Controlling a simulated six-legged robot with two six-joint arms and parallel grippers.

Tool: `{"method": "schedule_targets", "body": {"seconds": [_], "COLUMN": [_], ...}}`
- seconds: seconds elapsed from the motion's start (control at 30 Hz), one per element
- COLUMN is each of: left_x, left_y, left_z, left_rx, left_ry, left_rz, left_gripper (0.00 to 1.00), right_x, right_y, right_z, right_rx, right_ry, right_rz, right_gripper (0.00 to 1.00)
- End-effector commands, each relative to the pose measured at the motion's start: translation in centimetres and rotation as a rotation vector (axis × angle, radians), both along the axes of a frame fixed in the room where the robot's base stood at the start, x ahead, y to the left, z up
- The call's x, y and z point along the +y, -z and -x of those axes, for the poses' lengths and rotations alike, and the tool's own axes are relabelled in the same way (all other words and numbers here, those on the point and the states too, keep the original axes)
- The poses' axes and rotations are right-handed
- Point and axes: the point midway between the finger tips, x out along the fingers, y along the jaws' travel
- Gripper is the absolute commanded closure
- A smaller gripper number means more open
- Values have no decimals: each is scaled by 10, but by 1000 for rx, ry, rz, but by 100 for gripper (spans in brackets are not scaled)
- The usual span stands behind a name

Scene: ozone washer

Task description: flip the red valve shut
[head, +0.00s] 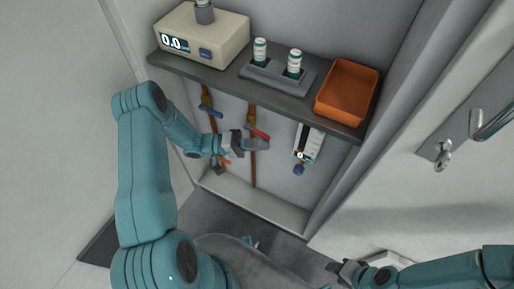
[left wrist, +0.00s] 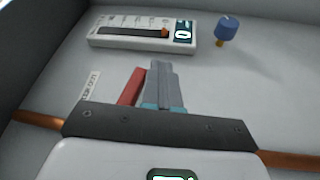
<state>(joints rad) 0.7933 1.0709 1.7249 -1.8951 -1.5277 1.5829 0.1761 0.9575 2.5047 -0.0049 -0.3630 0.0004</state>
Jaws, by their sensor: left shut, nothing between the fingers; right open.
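The red valve handle (head: 261,134) is on a vertical copper pipe (head: 253,170) under the shelf, and it points right and slightly down from the pipe in the head view. My left gripper (head: 263,144) is shut and empty, with its fingertips just below the handle. In the left wrist view the red handle (left wrist: 131,88) lies just left of the shut fingers (left wrist: 164,85). I cannot tell whether they touch. The valve body is mostly hidden behind the gripper. My right gripper (head: 344,271) is open and empty, low at the bottom right, away from the valve.
A flow meter (head: 308,142) with a blue knob (head: 299,169) is right of the valve. A blue-handled valve (head: 211,112) is on a pipe to the left. The shelf (head: 210,76) above holds a display box (head: 225,38), vials (head: 294,62) and an orange bin (head: 347,91).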

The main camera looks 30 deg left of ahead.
Motion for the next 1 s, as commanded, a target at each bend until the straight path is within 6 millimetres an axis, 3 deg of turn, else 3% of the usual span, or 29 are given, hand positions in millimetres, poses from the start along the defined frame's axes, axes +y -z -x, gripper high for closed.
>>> {"method": "schedule_targets", "body": {"seconds": [0.83,1.0], "left_x": [-3,9], "left_y": [-7,-4], "left_z": [0,5], "left_rx": [-2,-3], "left_ry": [1,-3], "left_rz": [5,5], "left_gripper": [100,100], "right_x": [0,0], "right_y": [1,3], "right_z": [0,0], "right_rx": [0,0], "right_ry": [0,0], "right_rz": [0,0], "right_gripper": [55,55]}}
